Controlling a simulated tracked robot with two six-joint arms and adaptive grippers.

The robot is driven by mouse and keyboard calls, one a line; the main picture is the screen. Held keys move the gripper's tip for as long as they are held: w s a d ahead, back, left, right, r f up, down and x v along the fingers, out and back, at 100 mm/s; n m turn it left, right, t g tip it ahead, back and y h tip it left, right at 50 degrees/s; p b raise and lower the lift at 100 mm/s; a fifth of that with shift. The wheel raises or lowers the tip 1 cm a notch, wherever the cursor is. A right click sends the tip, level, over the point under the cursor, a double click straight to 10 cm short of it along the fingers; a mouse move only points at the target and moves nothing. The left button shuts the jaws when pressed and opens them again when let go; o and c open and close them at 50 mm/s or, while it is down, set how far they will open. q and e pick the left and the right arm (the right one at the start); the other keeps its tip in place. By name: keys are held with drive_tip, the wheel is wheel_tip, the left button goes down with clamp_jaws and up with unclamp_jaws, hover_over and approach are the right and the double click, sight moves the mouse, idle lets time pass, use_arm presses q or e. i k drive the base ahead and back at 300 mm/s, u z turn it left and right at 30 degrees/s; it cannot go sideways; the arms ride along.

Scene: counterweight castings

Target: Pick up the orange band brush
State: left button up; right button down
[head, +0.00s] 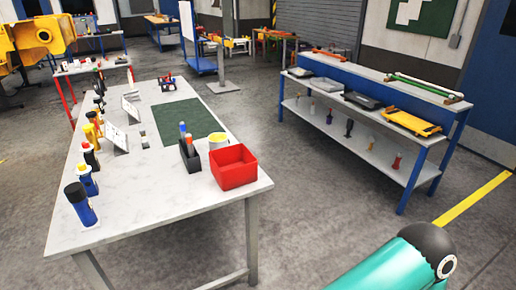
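I cannot make out a brush with an orange band for certain. Several small upright items stand on the lower shelf of the blue and grey bench at the right, too small to identify. One with a red-orange body (396,162) stands near the shelf's front end. Neither of my grippers is in view. A teal arm link with a black cap, which looks like mine, shows at the bottom right.
A long light table (165,205) at the left holds several bottles, a red bin (233,167), a dark green mat (188,119) and a black holder (189,155).

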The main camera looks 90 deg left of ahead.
sight(189, 138)
drive_tip(key=z, duration=0.2)
drive_tip(key=i, duration=0.9)
drive_tip(key=u, duration=1.65)
drive_tip(key=i, duration=0.2)
drive_tip(key=u, duration=1.85)
drive_tip(key=k, duration=0.65)
drive_tip(key=u, duration=0.3)
drive_tip(key=i, duration=1.65)
drive_tip(key=z, duration=0.35)
